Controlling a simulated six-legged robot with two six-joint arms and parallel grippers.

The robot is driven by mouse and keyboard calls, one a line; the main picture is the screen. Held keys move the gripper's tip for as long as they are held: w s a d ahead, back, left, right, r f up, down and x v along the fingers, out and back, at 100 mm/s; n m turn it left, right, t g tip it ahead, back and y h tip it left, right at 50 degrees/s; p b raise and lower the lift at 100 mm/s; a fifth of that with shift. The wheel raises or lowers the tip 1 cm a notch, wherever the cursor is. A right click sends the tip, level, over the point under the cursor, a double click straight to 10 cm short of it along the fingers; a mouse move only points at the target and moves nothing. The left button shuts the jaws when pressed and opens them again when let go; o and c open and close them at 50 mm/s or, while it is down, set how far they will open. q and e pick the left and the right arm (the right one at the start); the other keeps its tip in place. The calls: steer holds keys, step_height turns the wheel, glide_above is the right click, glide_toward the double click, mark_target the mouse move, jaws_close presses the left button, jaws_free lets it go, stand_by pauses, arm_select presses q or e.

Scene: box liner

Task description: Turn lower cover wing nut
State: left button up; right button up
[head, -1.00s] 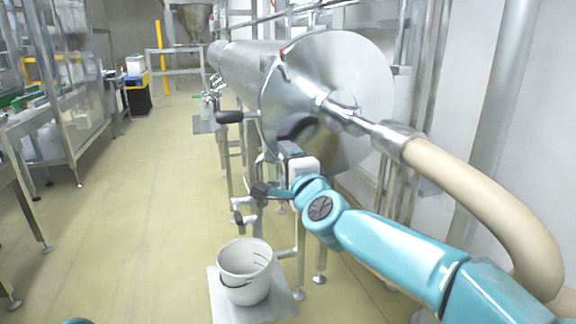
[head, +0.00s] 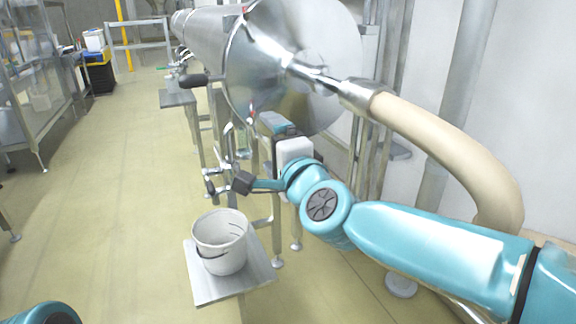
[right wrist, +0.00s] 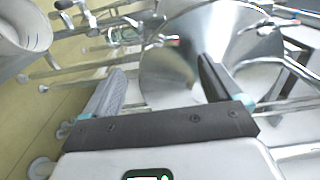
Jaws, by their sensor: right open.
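The round metal cover (head: 310,50) closes the near end of the long steel drum. A small fitting with a red part (head: 250,112) sits at the cover's lower left rim; it may be the lower wing nut, but it is too small to be sure. My right gripper (head: 252,150) is open and empty below the cover's lower rim. Its spread fingers (right wrist: 162,66) show in the wrist view, apart from the fitting. My left gripper is out of view.
A thick beige hose (head: 450,130) runs from the cover's centre to the right, above my right arm. A white bucket (head: 220,245) stands on a low metal plate (head: 250,283) below. Frame legs and pipes stand around the drum. Open floor lies at left.

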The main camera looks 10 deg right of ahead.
steer(key=v, duration=0.7)
steer(key=shift+s, duration=0.2)
